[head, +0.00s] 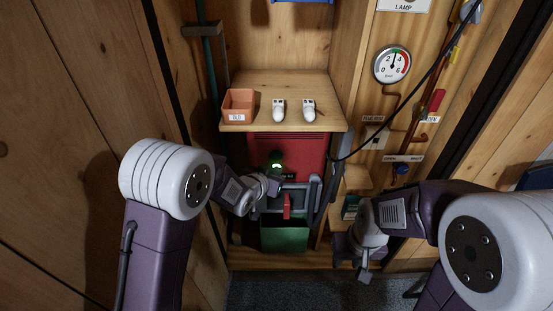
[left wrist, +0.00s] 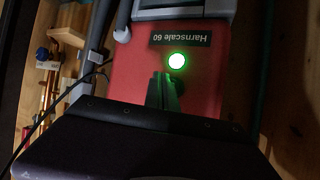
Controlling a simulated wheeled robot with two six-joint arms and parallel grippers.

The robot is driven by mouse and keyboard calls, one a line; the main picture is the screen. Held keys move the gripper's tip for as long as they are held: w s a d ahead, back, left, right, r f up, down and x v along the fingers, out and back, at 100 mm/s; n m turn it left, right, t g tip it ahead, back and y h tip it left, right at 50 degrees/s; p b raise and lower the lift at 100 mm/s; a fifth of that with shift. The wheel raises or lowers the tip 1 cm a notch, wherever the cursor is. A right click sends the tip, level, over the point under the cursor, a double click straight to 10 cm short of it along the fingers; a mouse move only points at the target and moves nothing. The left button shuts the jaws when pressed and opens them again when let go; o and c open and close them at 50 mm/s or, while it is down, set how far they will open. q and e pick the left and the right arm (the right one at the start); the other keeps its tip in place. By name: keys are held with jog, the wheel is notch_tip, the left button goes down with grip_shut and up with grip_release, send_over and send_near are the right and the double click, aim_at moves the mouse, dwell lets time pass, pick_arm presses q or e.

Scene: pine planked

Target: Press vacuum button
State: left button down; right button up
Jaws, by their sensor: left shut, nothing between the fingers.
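A red machine (head: 300,150) stands under the wooden shelf in the head view. It carries a round button (head: 277,166) that glows green. In the left wrist view the red machine (left wrist: 205,75) fills the middle, with a dark label in upside-down lettering. The lit button (left wrist: 177,61) is bright white-green there. My left gripper (left wrist: 161,78) is shut and empty, its fingertips close beside the button in the picture; I cannot tell whether they touch. My right gripper (head: 365,268) hangs lower right of the machine, too small to read its jaws.
The shelf (head: 255,126) above holds an orange bin (head: 239,104) and two white objects (head: 278,110). A green bin (head: 284,236) and grey pipes (head: 314,190) stand low at the machine's front. A gauge (head: 393,65) and a black cable are on the right panel.

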pick_arm(q)
jog(key=shift+s, duration=1.15)
